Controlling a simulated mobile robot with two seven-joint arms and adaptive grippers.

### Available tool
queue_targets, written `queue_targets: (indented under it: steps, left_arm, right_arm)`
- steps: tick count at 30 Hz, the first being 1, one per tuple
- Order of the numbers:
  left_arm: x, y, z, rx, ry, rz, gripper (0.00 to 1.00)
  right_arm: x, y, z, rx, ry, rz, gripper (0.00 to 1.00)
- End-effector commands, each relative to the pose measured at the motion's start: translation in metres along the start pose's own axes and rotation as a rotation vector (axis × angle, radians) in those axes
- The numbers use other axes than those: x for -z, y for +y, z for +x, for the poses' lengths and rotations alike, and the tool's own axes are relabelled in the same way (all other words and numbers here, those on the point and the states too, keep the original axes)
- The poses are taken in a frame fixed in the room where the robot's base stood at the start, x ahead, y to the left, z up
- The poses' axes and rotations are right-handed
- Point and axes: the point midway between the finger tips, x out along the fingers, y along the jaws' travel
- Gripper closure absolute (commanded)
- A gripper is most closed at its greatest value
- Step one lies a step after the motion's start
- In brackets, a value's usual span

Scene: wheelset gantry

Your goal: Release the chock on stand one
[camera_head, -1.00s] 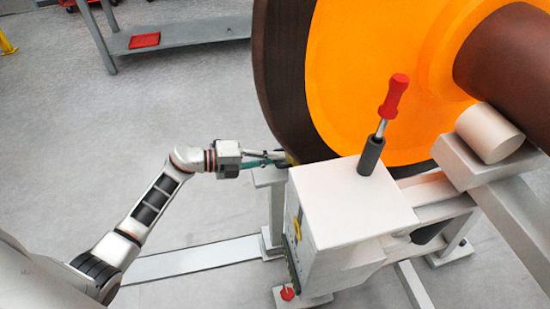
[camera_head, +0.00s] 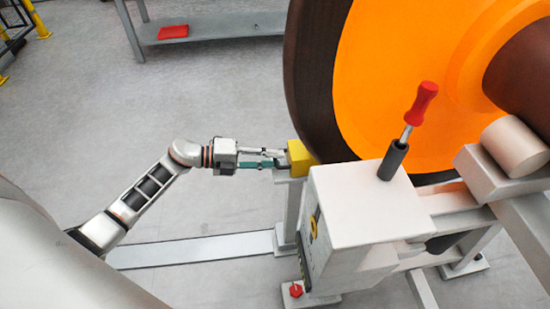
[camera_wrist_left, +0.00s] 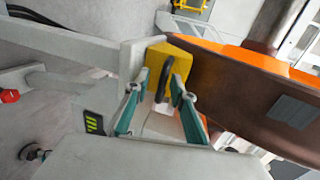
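The yellow chock (camera_head: 299,157) sits on the top of a grey post of the stand, at the lower left edge of the wheel. In the left wrist view the chock (camera_wrist_left: 168,53) has a dark handle (camera_wrist_left: 164,80) facing me. My left gripper (camera_head: 282,158) is level with the chock, to its left in the head view. In the left wrist view its teal fingers (camera_wrist_left: 160,85) stand apart on both sides of the handle, with gaps showing. My right gripper is not in view.
The big orange wheel (camera_head: 385,80) with its dark rim stands behind the chock. A pale box (camera_head: 362,205) with a red-handled lever (camera_head: 421,103) stands just right of it. A grey bench (camera_head: 215,28) with a red tray (camera_head: 173,31) is behind.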

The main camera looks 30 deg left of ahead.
Motion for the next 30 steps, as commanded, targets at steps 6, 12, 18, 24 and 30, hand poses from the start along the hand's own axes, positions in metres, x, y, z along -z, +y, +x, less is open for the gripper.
queue_targets:
  steps: [6, 12, 18, 24, 30]
  left_arm:
    - [0.000, -0.002, 0.001, 0.003, 0.000, 0.002, 0.76]
    - [0.000, -0.001, -0.010, 0.001, 0.000, 0.003, 0.76]
    - [0.000, 0.000, -0.048, -0.002, -0.001, 0.002, 0.76]
    - [0.000, 0.000, -0.087, -0.002, -0.001, 0.000, 0.76]
    - [0.001, 0.000, -0.113, 0.000, 0.000, 0.000, 0.76]
  right_arm:
    - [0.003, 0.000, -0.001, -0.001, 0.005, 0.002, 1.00]
    - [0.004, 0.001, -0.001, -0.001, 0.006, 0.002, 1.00]
    - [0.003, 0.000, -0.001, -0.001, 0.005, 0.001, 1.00]
    - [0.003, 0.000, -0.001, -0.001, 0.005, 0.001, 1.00]
    - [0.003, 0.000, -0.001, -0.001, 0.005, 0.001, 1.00]
